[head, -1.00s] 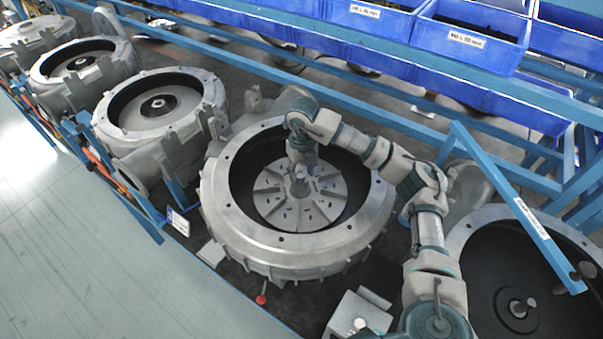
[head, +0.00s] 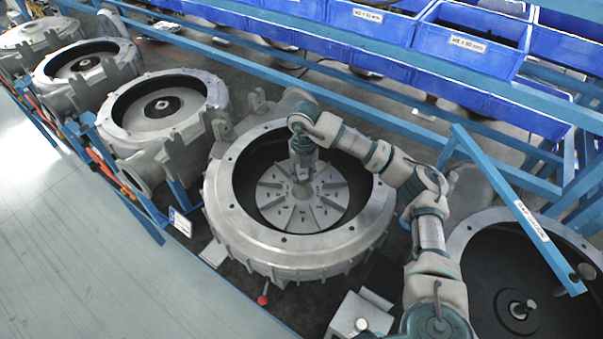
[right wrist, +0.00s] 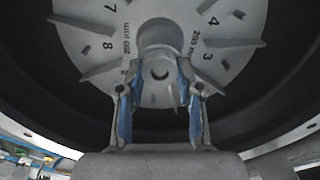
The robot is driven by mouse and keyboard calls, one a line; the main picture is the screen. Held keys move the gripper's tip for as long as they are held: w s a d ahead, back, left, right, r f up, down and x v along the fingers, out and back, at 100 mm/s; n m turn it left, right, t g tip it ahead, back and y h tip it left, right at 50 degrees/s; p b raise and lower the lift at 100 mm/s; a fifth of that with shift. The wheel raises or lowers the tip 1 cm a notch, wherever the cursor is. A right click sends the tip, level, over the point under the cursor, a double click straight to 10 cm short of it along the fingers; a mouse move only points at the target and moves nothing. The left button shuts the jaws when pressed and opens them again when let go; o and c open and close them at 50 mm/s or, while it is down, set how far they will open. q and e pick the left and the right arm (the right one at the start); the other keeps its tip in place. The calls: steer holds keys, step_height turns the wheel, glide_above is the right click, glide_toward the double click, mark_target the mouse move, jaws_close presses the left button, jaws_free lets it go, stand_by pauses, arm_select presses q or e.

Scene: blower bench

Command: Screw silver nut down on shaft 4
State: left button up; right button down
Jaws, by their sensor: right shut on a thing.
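My right gripper (head: 303,184) reaches down into the large grey ring-shaped housing (head: 222,212), at the centre of the bladed impeller disc (head: 325,204). In the right wrist view its two blue-lined fingers (right wrist: 158,92) are closed around a small grey ring-like piece (right wrist: 159,70), which I take as the silver nut, at the disc's hub. The hub and shaft end are mostly hidden by the fingers in the head view. How far the nut sits down on the shaft cannot be told. My left gripper is not in view.
More housings (head: 160,110) stand in a row to the left. Another housing (head: 480,237) with a bare shaft (head: 521,308) is at lower right. Blue rails (head: 400,122) and blue bins (head: 465,42) run behind. The housing wall surrounds my gripper closely.

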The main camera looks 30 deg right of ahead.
steer(key=m+p, duration=0.1)
steer(key=m, duration=0.5)
steer(key=shift+d+f, duration=0.1)
steer(key=shift+d, duration=0.05)
steer(key=m+p, duration=0.1)
steer(key=m, duration=0.4)
steer(key=m+p, duration=0.1)
steer(key=m, duration=0.4)
steer(key=shift+w+d, duration=0.1)
steer(key=m+p, duration=0.1)
steer(key=m, duration=0.1)
steer(key=shift+f+m, duration=0.1)
steer(key=shift+m, duration=0.3)
steer(key=shift+f+m, duration=0.15)
steer(key=shift+m, duration=0.85)
steer(key=c, duration=1.1)
jaws_free()
steer(key=shift+o, duration=0.2)
steer(key=shift+s+d, duration=0.2)
steer(key=shift+d, duration=0.2)
